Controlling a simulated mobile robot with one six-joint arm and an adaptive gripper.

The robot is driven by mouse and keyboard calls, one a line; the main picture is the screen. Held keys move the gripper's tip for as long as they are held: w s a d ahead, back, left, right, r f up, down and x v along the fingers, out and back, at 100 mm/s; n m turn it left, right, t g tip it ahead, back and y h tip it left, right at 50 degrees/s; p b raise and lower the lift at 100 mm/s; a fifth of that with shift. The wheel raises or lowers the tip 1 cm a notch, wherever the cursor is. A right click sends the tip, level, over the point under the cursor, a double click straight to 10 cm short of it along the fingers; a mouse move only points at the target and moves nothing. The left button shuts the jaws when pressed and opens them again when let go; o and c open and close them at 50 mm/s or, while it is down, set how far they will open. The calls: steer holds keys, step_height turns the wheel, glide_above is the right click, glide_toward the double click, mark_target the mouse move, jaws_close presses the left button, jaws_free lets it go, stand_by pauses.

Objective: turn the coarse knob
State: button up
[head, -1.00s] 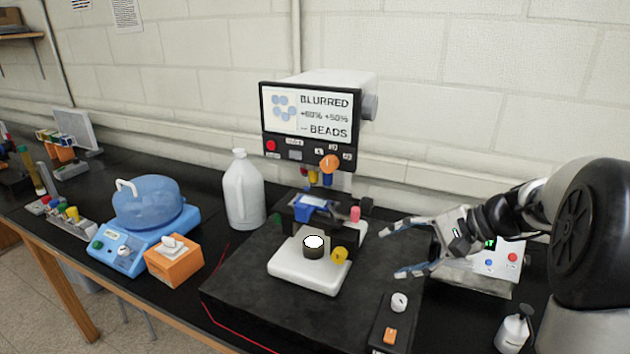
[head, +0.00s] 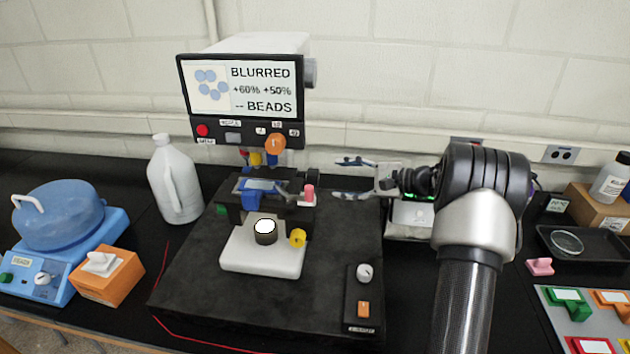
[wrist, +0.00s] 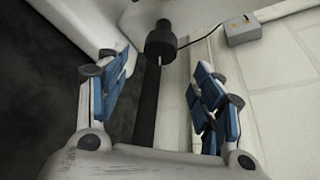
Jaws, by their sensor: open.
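The microscope (head: 292,125) stands on a black base, and its screen reads "BLURRED". A black round knob (wrist: 160,40) on a shaft shows in the wrist view, ahead of my gripper (wrist: 158,75) and roughly between the lines of its fingers. A dark knob (head: 312,175) also shows at the microscope's right side in the head view. I cannot tell for certain that it is the coarse knob. My gripper (head: 345,178) is open and empty, pointing left at the microscope's right side, with a gap to the knob.
A pink knob (head: 309,192) and a yellow knob (head: 298,237) sit near the stage. A small control box (head: 364,325) is at the base's front right. A white jug (head: 175,180) stands left. A grey box with a cable (wrist: 242,30) is on the wall.

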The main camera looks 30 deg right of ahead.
mark_target(318, 178)
steer(key=b+x, duration=0.1)
steer(key=x, duration=0.8)
steer(key=shift+w+a, duration=0.1)
steer(key=shift+w, duration=0.05)
steer(key=shift+c, duration=0.3)
steer(key=c, duration=1)
steer(key=shift+r+m+p, duration=0.3)
steer(key=shift+m+p, duration=0.2)
steer(key=shift+p, duration=0.65)
steer(key=shift+f+m+g+p, duration=0.25)
steer(key=shift+m+g+p, duration=0.15)
steer(key=shift+p, duration=0.25)
steer(key=o, duration=1.1)
steer(key=shift+c, duration=0.2)
